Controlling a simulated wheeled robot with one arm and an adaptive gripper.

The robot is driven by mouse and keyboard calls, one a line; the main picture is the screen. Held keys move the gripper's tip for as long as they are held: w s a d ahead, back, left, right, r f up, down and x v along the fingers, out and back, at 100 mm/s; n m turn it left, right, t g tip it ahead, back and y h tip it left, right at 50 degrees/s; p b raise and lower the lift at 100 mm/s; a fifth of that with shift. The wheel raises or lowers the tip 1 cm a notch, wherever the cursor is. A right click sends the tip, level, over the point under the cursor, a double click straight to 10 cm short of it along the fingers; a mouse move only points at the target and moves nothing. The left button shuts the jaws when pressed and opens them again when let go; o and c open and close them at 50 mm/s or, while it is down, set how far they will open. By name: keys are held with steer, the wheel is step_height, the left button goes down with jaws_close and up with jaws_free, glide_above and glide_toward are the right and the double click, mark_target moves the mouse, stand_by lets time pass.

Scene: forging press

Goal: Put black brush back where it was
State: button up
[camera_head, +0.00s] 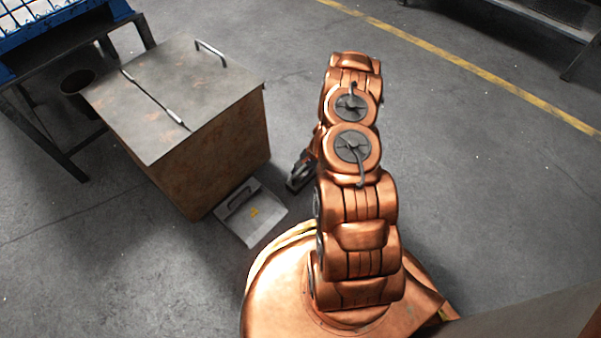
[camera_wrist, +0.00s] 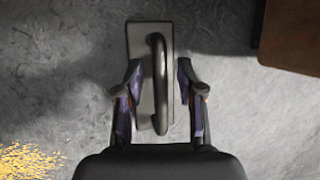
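The black brush (camera_wrist: 138,40) shows in the wrist view as a dark rectangular plate with a long black bar handle (camera_wrist: 158,60). My gripper (camera_wrist: 161,72) has one finger on each side of the handle, with narrow gaps between the fingertips and the handle. It looks open around the handle. The wrist view does not show clearly how high the brush is above the floor. In the head view my gripper (camera_head: 299,172) is low, right of the metal box, and partly hidden by my arm. I cannot make out the brush there.
A rusty metal box (camera_head: 225,150) with a thin rod (camera_head: 155,98) on its lid stands at left. A grey dustpan (camera_head: 262,224) with a dark handle lies on the floor beside it. A dark table (camera_head: 38,52) with a blue crate stands behind.

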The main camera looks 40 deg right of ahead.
steer(key=p+v, duration=0.4)
steer(key=v, duration=0.8)
steer(key=s+a+r+n+g, duration=0.1)
steer(key=a+r+n, duration=0.3)
steer(key=a+r, duration=0.75)
steer(key=s+a+r+n+g, duration=0.15)
steer(key=a+r+n, duration=0.25)
steer(key=a+r, duration=0.75)
steer(key=s+a+r+n+g+h, duration=0.2)
steer(key=s+a+r+n, duration=0.15)
steer(key=s+r, duration=0.75)
steer(key=s+r+n+h, duration=0.1)
steer(key=s+r, duration=0.2)
steer(key=s, duration=0.5)
steer(key=s+d+r+n+h, duration=0.1)
steer(key=s+r, duration=0.3)
steer(key=s, duration=0.4)
steer(key=shift+n+g+h, duration=0.35)
steer(key=shift+n+h, duration=0.15)
steer(key=shift+n, duration=0.25)
steer(key=shift+w+r, duration=0.1)
steer(key=shift+r, duration=0.05)
